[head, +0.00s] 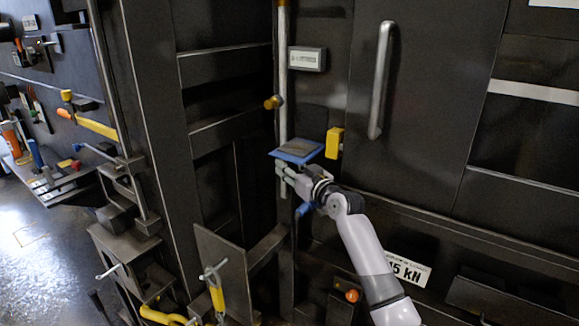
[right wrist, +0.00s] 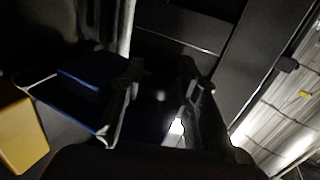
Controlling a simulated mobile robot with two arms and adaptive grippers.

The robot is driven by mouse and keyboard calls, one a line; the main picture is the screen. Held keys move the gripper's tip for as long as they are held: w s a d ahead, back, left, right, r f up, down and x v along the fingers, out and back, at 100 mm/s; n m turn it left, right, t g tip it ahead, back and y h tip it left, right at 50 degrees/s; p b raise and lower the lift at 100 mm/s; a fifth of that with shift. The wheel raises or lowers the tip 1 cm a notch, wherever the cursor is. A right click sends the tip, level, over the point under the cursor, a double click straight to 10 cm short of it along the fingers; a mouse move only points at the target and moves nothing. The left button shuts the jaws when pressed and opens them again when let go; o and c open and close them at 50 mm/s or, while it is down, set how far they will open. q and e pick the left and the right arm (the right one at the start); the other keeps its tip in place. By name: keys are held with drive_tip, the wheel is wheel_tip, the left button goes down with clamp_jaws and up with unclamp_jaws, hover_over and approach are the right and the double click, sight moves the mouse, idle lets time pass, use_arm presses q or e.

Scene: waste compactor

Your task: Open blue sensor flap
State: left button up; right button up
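The blue sensor flap (head: 297,150) shows in the head view as a blue-edged plate with a darker top face, sticking out from the dark machine front. It also shows in the right wrist view (right wrist: 80,88), left of the fingers. My right gripper (head: 281,179) is just below the flap, with its fingers pointing left toward the vertical pale rod. In the right wrist view my right gripper (right wrist: 165,85) has its two fingers apart, with nothing clear between them. I cannot tell whether a finger touches the flap. My left gripper is not in view.
A yellow block (head: 334,143) sits right of the flap and shows close in the wrist view (right wrist: 22,137). A long vertical handle (head: 381,80) is on the door panel above right. A pale vertical rod (head: 283,60) runs behind the flap. A dark plate (head: 222,262) stands below left.

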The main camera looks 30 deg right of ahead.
clamp_jaws()
idle(0.3)
idle(0.4)
